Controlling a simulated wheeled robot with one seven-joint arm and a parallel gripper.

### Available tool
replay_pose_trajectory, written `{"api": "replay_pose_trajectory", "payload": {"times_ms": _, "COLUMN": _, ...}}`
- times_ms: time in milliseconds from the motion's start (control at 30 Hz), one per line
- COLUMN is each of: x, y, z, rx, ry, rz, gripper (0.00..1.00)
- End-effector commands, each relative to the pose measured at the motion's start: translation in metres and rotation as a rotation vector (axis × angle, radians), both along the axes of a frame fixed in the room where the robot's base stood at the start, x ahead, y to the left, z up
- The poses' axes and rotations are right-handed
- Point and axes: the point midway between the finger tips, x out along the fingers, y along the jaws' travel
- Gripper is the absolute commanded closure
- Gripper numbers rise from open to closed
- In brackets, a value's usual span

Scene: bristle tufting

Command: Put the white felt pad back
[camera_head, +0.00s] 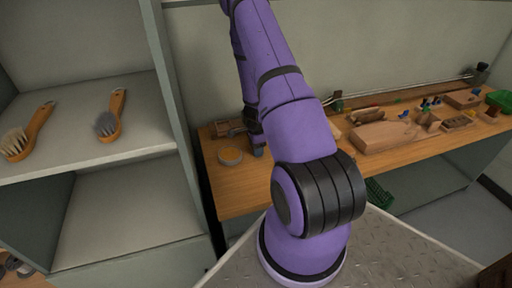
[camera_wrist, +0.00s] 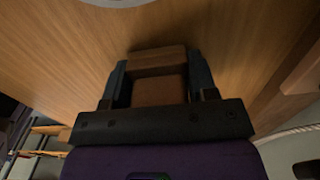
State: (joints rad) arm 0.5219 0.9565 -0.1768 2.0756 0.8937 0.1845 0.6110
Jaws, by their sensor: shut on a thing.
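My gripper (camera_wrist: 158,72) is shut on a brown block (camera_wrist: 160,62), which sits between its two dark fingers over the wooden bench top. In the head view my gripper (camera_head: 257,150) is low over the left end of the bench, mostly behind my arm. A round, pale-topped disc (camera_head: 230,156) lies on the bench just left of it. A pale curved rim (camera_wrist: 118,2) at the top of the wrist view may be the same disc. I cannot make out a white felt pad for certain; whether the disc is it, I cannot tell.
The bench (camera_head: 240,190) carries a wooden board (camera_head: 383,137), several small blocks and a green box (camera_head: 499,100) to the right. A small wooden item (camera_head: 222,128) lies behind the disc. Two brushes lie on the shelf (camera_head: 75,135) at left. My arm hides the bench's middle.

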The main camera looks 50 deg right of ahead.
Motion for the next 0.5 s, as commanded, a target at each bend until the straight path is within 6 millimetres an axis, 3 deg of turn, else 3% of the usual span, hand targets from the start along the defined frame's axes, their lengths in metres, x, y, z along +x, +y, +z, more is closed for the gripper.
{"api": "replay_pose_trajectory", "payload": {"times_ms": 367, "x": -0.0007, "y": 0.0007, "z": -0.0089, "rx": 0.002, "ry": 0.002, "rz": -0.001, "gripper": 0.73}}
{"api": "replay_pose_trajectory", "payload": {"times_ms": 400, "x": -0.001, "y": 0.0009, "z": -0.0092, "rx": 0.002, "ry": 0.002, "rz": 0.0, "gripper": 0.4}}
{"api": "replay_pose_trajectory", "payload": {"times_ms": 500, "x": -0.0021, "y": 0.0016, "z": -0.0101, "rx": 0.004, "ry": 0.005, "rz": 0.0, "gripper": 0.22}}
